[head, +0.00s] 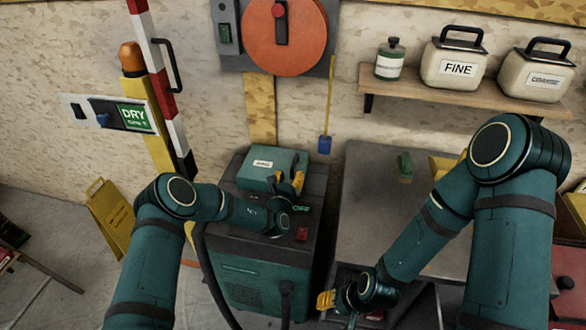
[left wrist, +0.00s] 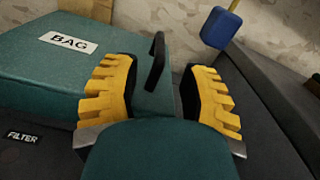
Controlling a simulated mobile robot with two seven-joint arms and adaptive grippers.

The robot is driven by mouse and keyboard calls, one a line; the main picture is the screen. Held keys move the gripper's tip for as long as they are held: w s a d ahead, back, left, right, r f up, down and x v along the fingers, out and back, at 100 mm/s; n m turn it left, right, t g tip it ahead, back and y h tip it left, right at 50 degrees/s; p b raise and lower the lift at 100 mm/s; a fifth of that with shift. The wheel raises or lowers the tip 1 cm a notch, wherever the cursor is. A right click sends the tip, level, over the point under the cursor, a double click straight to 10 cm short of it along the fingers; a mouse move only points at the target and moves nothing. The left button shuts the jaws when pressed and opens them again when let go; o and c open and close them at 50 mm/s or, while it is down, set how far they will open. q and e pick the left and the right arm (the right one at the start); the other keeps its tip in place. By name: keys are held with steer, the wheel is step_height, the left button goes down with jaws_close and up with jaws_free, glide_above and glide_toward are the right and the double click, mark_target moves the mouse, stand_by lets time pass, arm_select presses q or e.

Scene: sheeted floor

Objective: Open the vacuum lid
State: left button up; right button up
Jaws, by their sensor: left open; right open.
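The vacuum (head: 255,282) is a teal and dark grey machine on the floor in the middle of the head view. Its teal lid (head: 250,181) is closed on top and bears a white label, which reads BAG in the left wrist view (left wrist: 40,80). A black handle (left wrist: 156,60) stands on the lid's right side. My left gripper (head: 288,182) is open at that side, its yellow fingers either side of the handle; contact cannot be told. My right gripper (head: 326,300) hangs low right of the vacuum, apart from it; its fingers are small in view.
A grey workbench (head: 375,215) stands right of the vacuum. A wooden shelf (head: 420,91) above holds FINE and other containers. A striped post (head: 160,75) and a yellow floor sign (head: 112,216) stand left. A blue tag (head: 324,146) hangs behind the vacuum.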

mark_target(293, 165)
arm_select(q)
steer(key=shift+w+d+b, duration=0.15)
steer(key=shift+w+d, duration=0.05)
steer(key=shift+w, duration=0.65)
steer(key=shift+w+d+b, duration=0.15)
steer(key=shift+w, duration=0.7)
steer(key=shift+w+d+b, duration=0.15)
steer(key=shift+w+d, duration=0.05)
steer(key=shift+w, duration=0.65)
jaws_close()
